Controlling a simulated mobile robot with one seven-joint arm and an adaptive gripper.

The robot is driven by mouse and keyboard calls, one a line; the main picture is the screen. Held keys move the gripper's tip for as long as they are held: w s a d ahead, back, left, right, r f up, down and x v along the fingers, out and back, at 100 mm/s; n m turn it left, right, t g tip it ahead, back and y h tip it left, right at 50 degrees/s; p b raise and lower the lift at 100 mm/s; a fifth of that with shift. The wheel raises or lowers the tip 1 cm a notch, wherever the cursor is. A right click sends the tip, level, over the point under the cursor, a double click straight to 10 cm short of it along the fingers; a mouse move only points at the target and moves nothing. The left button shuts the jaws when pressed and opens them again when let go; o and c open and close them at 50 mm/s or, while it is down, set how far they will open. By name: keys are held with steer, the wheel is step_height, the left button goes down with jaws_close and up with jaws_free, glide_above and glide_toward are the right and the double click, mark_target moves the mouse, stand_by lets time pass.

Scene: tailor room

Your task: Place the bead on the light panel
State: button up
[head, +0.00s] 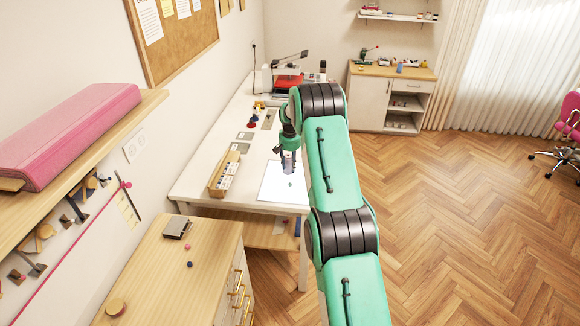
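The light panel (272,187) is a bright white rectangle lying flat on the near end of the white table. My gripper (289,172) points down over the panel's far part. A tiny dark spot (290,184) shows just below the fingertips against the panel; it may be a bead, and I cannot tell whether it is touched, held or resting. The fingers are too small to tell if they are open or shut. Two more small bead-like things, one pink-red (187,247) and one dark blue (190,264), lie on the wooden cabinet at the front left.
A box of small items (224,174) stands left of the panel on the white table (204,163). Coloured spools (254,118) and a sewing machine (287,81) are farther back. A wooden shelf (150,103) with a pink roll juts out at left.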

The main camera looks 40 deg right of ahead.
steer(key=shift+r, duration=0.15)
steer(key=s+a+r+n+t, duration=0.1)
steer(key=s+a+r, duration=0.2)
steer(key=a+r, duration=0.55)
steer(key=s+a+r+n, duration=0.1)
steer(key=s+a+r, duration=0.2)
steer(key=a+r, duration=0.55)
steer(key=s+a+r+n+t, duration=0.1)
steer(key=s+a+r, duration=0.25)
steer(key=r, duration=0.85)
steer(key=s+a+r+n, duration=0.1)
steer(key=s+a+r, duration=1)
steer(key=s+a, duration=0.2)
steer(key=s+a+n+t, duration=0.1)
steer(key=s+a, duration=0.3)
steer(key=s, duration=0.6)
steer(key=s+a+f+n+t, duration=0.1)
steer(key=s+a, duration=0.4)
steer(key=s, duration=0.5)
steer(key=s+a+n, duration=0.1)
steer(key=s+a, duration=0.3)
steer(key=s, duration=0.6)
steer(key=shift+a+f+n+t+y, duration=0.3)
steer(key=shift+a+f+t, duration=0.05)
steer(key=shift+f+t, duration=0.05)
steer(key=shift+f, duration=0.1)
